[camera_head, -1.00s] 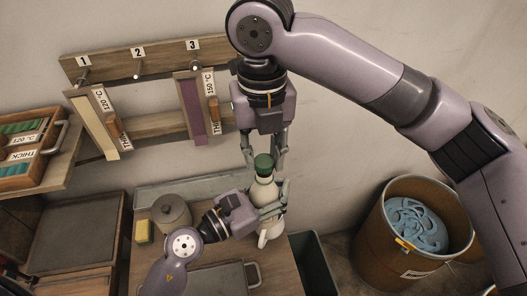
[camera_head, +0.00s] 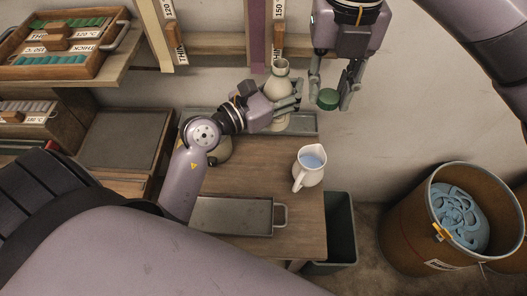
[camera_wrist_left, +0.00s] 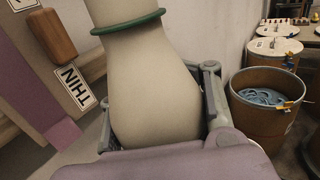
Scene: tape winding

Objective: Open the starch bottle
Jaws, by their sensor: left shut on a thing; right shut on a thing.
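The starch bottle (camera_head: 279,82) is a cream bottle with a green ring at its neck; its top is open. My left gripper (camera_head: 292,103) is shut around its body and holds it upright above the back of the table. In the left wrist view the bottle (camera_wrist_left: 150,95) fills the middle, with the green ring (camera_wrist_left: 128,22) near the top. My right gripper (camera_head: 330,95) is to the right of the bottle and is shut on the green cap (camera_head: 327,99), which is apart from the bottle.
A white jug (camera_head: 309,170) with blue liquid stands on the wooden table (camera_head: 258,160). A metal tray (camera_head: 232,215) lies at the front. A dark bin (camera_head: 341,228) and a brown drum (camera_head: 440,225) stand to the right. The wooden rack (camera_head: 215,43) is behind.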

